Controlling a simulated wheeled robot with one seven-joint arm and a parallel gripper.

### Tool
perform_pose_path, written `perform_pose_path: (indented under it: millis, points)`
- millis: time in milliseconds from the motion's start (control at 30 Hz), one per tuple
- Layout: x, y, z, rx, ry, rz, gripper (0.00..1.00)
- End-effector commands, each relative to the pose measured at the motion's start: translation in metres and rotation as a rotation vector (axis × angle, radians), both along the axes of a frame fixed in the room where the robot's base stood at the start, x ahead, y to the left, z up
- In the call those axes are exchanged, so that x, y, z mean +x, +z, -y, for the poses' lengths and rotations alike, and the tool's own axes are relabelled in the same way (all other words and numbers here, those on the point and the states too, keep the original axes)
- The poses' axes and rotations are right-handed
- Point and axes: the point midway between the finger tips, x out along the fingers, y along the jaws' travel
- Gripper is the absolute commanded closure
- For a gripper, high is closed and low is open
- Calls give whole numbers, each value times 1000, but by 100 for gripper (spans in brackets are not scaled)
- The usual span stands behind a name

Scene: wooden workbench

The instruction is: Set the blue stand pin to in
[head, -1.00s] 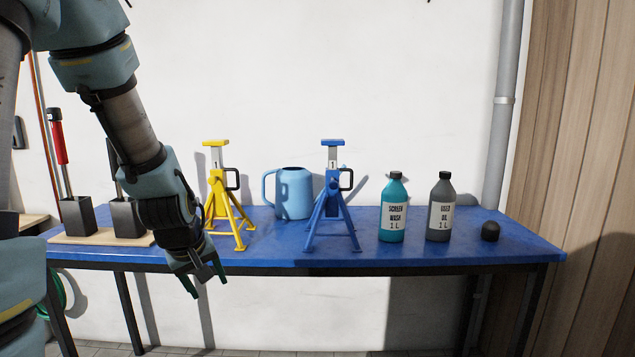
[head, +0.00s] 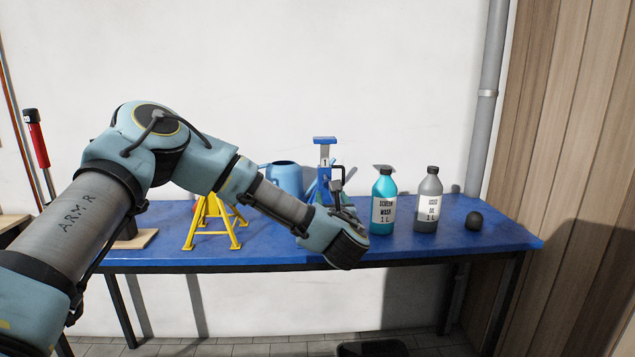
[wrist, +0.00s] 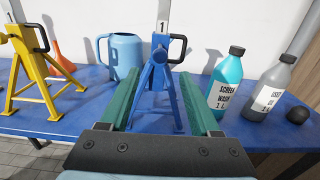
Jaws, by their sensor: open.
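The blue stand (head: 325,155) stands on the blue bench, its lower part hidden by my arm in the head view. In the wrist view the blue stand (wrist: 155,95) is straight ahead, upright, with a "1" on its grey column. Its pin has a black loop handle (wrist: 178,47) sticking out to the right of the column; how deep the pin sits I cannot tell. My gripper (wrist: 158,80) is open, its two green fingers on either side of the stand's legs in the picture, with nothing held. The handle appears above and beyond the fingertips.
A yellow stand (wrist: 30,70) is to the left, with an orange funnel (wrist: 62,58) and a light blue watering can (wrist: 122,55) behind. A teal screen wash bottle (wrist: 226,80) stands close right, then a grey bottle (wrist: 270,88) and a black knob-like object (head: 474,220).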

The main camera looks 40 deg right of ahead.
Motion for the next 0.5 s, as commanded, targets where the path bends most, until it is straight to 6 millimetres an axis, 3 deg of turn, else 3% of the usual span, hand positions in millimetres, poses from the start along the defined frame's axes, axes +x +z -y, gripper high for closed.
perform_pose_path:
  millis: [500]
  points:
    - [66, 3, 53, 4, 0, 5, 37]
